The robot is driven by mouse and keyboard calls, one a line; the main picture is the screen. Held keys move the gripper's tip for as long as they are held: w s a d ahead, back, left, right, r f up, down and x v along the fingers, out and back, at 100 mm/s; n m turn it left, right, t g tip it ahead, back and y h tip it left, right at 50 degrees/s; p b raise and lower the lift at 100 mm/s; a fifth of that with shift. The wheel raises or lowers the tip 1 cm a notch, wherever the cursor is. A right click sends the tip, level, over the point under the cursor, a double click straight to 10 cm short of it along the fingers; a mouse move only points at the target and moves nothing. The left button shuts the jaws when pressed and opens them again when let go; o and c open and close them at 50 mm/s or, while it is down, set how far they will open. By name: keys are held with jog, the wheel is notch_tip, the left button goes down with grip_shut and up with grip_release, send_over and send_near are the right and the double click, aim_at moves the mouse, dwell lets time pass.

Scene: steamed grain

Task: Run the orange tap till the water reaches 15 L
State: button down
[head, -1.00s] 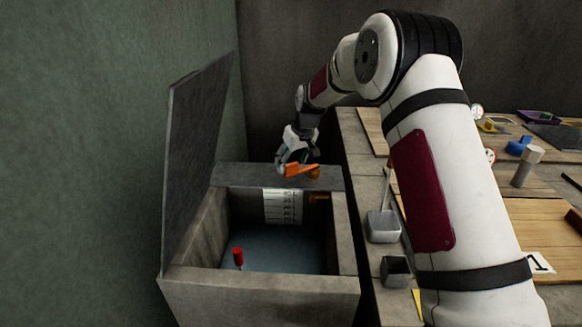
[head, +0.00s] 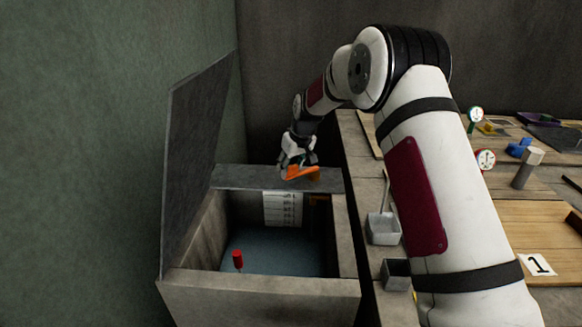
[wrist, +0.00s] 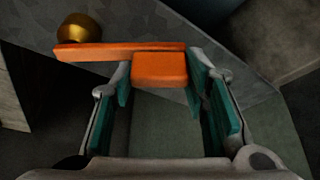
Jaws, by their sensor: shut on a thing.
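The orange tap handle (head: 302,173) is over the back ledge of the stone tank (head: 262,291). My gripper (head: 297,168) is at the handle. In the wrist view the orange handle (wrist: 160,68) lies between my teal-padded fingers (wrist: 165,85), with a brass knob (wrist: 79,27) at its left end. Water (head: 272,250) stands in the tank. A white scale plate (head: 283,208) hangs on the inner back wall; its marks are too small to read. A red float (head: 238,260) stands in the water. The spout is mostly in shadow.
A raised lid (head: 198,165) stands along the tank's left side. To the right is a counter with grey square cups (head: 383,228), dials (head: 485,160), a grey cylinder (head: 528,167) and a card marked 1 (head: 538,264). My arm passes above the counter.

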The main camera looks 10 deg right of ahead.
jog(key=shift+w, duration=0.1)
jog(key=w+m, duration=0.1)
jog(key=w+m+h, duration=0.1)
jog(key=m, duration=0.1)
jog(key=shift+w+a+f, duration=0.1)
jog(key=shift+w+a, duration=0.05)
jog(key=shift+a, duration=0.15)
jog(key=shift+w+d+m+h+b, duration=0.15)
jog(key=shift+w+m+h+b, duration=0.2)
jog(key=shift+w+m, duration=0.5)
jog(key=shift+w+d+m+h+b, duration=0.15)
jog(key=shift+w+m+h, duration=0.35)
jog(key=shift+m, duration=0.55)
jog(key=shift+w, duration=0.1)
jog(key=c, duration=0.9)
grip_release()
jog(key=v, duration=1.2)
